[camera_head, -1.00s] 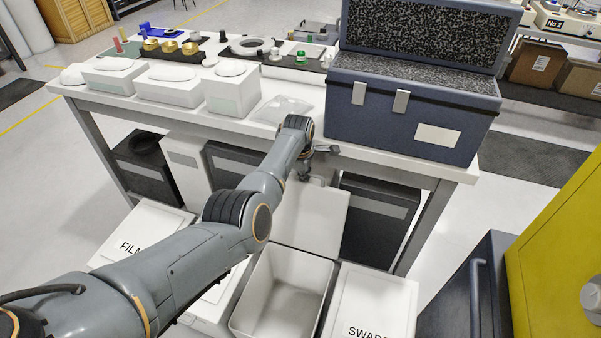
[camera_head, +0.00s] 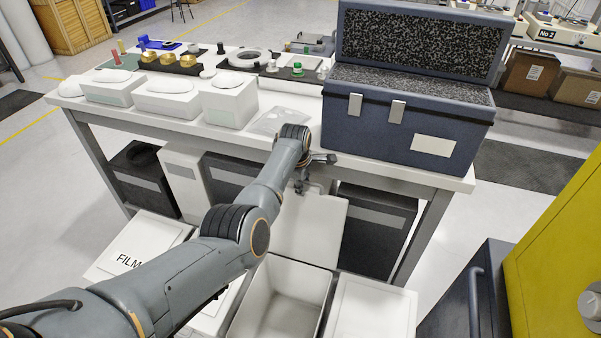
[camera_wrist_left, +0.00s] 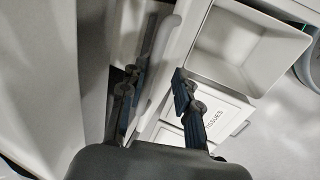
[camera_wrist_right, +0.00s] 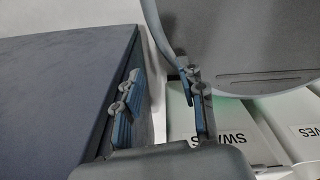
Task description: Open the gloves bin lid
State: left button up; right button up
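An open, empty white bin (camera_head: 283,302) stands in the row at the bottom centre. Its lid (camera_head: 312,226) is raised, standing up behind the opening near the workbench. My left gripper (camera_head: 303,186) is at the lid's upper edge. In the left wrist view, a pale edge passes between its two separated fingers (camera_wrist_left: 158,95); the open bin (camera_wrist_left: 245,50) is beyond. No gloves label shows on this open bin. My right gripper (camera_wrist_right: 165,100) is open and empty.
Closed bins stand beside the open one: FILM (camera_head: 135,252) on the left, TISSUES (camera_wrist_left: 205,105) adjacent, and SWABS (camera_wrist_right: 235,135) on the right. A workbench (camera_head: 245,135) with a blue foam-lined case (camera_head: 400,125) stands behind. A dark cabinet (camera_head: 490,285) is at right.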

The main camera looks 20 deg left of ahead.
pick_arm(q)
jog(key=v, duration=1.1)
jog(key=shift+r, duration=0.25)
jog(key=shift+s+f, duration=0.1)
jog(key=shift+s, duration=0.05)
